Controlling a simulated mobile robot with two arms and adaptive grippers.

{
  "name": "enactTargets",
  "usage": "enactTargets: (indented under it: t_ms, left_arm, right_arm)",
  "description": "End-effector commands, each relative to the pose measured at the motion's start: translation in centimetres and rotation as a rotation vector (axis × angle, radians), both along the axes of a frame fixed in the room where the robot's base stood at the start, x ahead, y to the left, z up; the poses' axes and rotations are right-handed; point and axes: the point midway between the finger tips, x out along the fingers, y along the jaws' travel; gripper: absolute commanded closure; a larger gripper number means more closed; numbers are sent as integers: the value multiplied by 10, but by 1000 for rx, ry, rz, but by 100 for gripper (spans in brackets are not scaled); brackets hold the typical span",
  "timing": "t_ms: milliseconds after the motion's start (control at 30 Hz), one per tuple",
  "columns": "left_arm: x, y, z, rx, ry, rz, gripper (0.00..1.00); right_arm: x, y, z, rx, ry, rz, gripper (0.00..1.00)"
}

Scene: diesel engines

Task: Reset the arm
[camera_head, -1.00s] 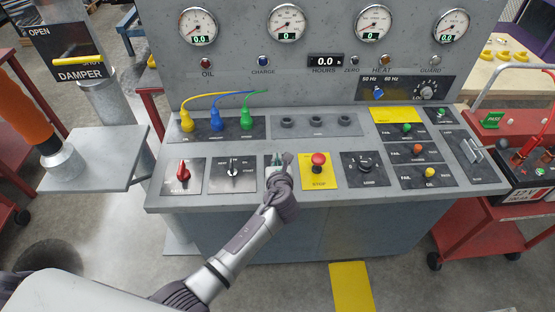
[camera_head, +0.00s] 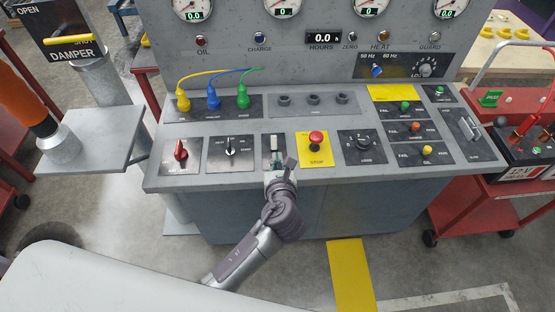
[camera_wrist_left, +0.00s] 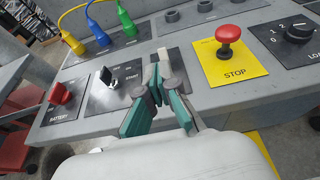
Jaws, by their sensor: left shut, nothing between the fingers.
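My left gripper (camera_head: 281,172) is at the front edge of the grey control console (camera_head: 300,190), just in front of a panel with a pale upright lever (camera_head: 274,144). In the left wrist view, its teal fingers (camera_wrist_left: 158,85) are shut with nothing between them, and the pale lever (camera_wrist_left: 163,57) stands just beyond the tips. I cannot tell whether they touch. The red STOP button (camera_head: 316,138) on its yellow plate is to the right of the fingers. The black start switch (camera_head: 230,145) and red battery switch (camera_head: 180,150) are to the left. My right gripper is not seen.
Yellow, blue and green plugs (camera_head: 213,98) with cables stand behind the switches. A load knob (camera_head: 361,142) is right of STOP. A damper stand (camera_head: 95,140) is at the left, a red cart (camera_head: 480,200) at the right. The floor before the console is open.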

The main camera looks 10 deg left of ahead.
Motion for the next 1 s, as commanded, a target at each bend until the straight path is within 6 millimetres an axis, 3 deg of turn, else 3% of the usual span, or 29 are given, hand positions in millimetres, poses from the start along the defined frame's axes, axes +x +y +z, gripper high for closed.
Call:
enactTargets:
  t_ms: [433, 567, 667, 767, 867, 1000]
  left_arm:
    - [0, 0, 0, -1, 0, 0, 100]
    - [-2, 1, -22, -45, 24, 8, 100]
    - [-8, 3, -67, -153, 73, 32, 100]
    - [-23, 7, -130, -318, 143, 91, 100]
    - [-46, 14, -196, -506, 218, 187, 100]
    - [-94, 29, -289, -782, 316, 394, 100]
  right_arm:
    - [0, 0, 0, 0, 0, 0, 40]
    - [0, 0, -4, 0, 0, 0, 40]
    - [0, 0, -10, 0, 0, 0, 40]
    - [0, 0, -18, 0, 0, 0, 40]
    - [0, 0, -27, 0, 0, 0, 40]
    - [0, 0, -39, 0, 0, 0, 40]
